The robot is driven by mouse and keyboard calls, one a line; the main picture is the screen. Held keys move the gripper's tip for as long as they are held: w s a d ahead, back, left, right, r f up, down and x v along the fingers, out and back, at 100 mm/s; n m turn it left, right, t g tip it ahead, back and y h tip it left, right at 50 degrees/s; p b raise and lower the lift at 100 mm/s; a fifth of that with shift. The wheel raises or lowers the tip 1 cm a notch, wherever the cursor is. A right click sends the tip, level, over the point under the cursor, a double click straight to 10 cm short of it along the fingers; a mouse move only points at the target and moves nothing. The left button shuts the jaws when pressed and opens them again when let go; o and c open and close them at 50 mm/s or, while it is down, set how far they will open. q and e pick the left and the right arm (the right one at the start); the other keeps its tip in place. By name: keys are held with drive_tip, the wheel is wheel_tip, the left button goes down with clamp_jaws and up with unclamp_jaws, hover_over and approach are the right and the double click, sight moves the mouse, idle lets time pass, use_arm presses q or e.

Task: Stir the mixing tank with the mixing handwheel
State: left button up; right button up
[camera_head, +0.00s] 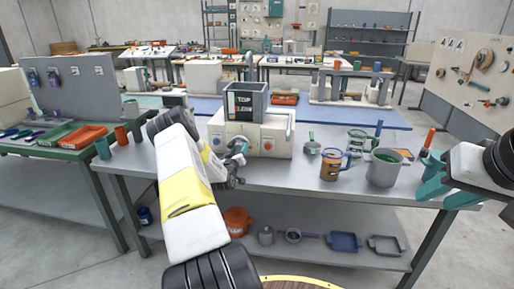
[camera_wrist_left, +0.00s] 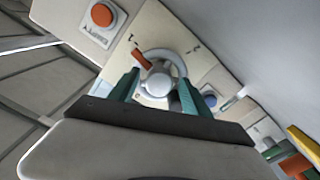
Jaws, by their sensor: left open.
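The mixing tank (camera_head: 259,88) is a grey open-topped box with a dark label, on top of a cream machine on the workbench. The mixing handwheel (camera_head: 238,147) is on the machine's front left and partly hidden by my left arm. Contact is unclear. My right gripper (camera_head: 447,186) is open and empty at the right bench edge.
A red button (camera_wrist_left: 102,14) and a blue button (camera_wrist_left: 210,100) are on the machine's panel near the wheel. A green-topped table (camera_head: 65,153) stands at left.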

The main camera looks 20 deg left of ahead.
use_arm(q)
drive_tip(key=shift+c, duration=0.5)
clamp_jaws()
drive_tip(key=m, duration=0.4)
drive_tip(key=shift+m, duration=0.3)
drive_tip(key=m, duration=0.5)
drive_tip(key=shift+a+m, duration=0.15)
drive_tip(key=shift+m, duration=0.15)
drive_tip(key=m, duration=0.4)
drive_tip(key=shift+s, duration=0.1)
drive_tip(key=m, duration=0.5)
drive_tip(key=shift+a, duration=0.15)
drive_tip(key=shift+m, duration=0.5)
